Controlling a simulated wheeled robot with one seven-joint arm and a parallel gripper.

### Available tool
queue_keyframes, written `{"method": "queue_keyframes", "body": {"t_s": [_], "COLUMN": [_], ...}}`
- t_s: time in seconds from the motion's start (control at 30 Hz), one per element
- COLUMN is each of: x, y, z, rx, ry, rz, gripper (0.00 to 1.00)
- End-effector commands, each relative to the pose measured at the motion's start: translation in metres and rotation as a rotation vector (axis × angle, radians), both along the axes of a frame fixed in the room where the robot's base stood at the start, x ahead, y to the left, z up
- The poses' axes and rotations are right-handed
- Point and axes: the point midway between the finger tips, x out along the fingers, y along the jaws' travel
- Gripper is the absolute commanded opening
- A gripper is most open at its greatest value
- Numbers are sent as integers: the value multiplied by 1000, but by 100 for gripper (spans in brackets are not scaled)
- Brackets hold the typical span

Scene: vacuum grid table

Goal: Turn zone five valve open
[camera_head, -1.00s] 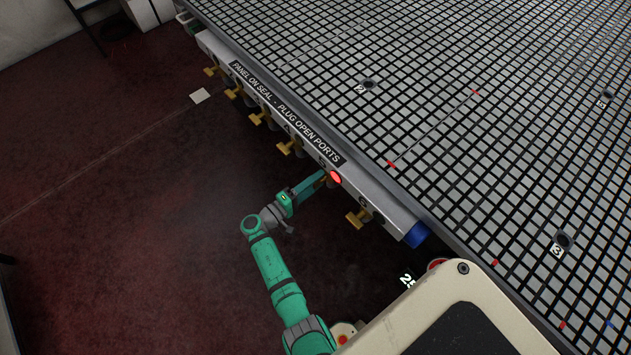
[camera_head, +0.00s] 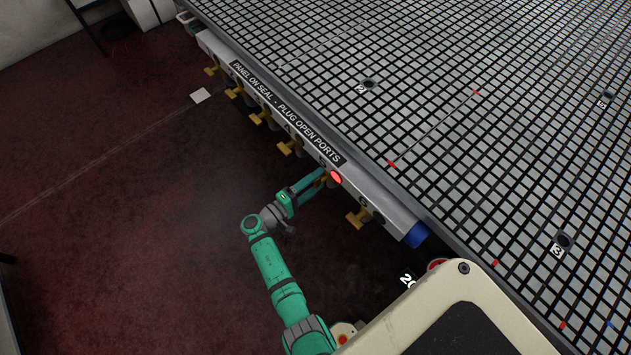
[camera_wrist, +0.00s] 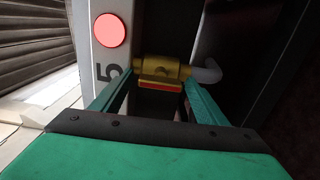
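The zone five valve has a brass body and a lever with an orange-red face (camera_wrist: 160,84), close up in the wrist view beside the printed 5 (camera_wrist: 110,73). My gripper (camera_wrist: 160,90) has one finger at each side of this lever, with both fingertips against its ends. In the head view my gripper (camera_head: 318,181) is at the valve under the panel edge and hides most of it. A round red light (camera_wrist: 111,30) glows above the 5; it also shows in the head view (camera_head: 336,177).
More brass valves line the panel, one (camera_head: 290,147) to the left and valve six (camera_head: 358,217) to the right. The gridded table (camera_head: 480,130) lies above. A grey bent pipe (camera_wrist: 207,71) is close to my right finger. The floor (camera_head: 130,230) is open.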

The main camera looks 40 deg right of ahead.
Motion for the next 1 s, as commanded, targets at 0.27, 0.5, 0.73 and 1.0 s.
{"method": "queue_keyframes", "body": {"t_s": [0.27,0.5,0.73,1.0], "x": [-1,-5,-7,-9], "y": [21,67,99,108], "z": [0,0,0,0], "rx": [0,0,0,0], "ry": [0,-1,0,0], "rz": [2,3,3,0], "gripper": [67,67,67,67]}}
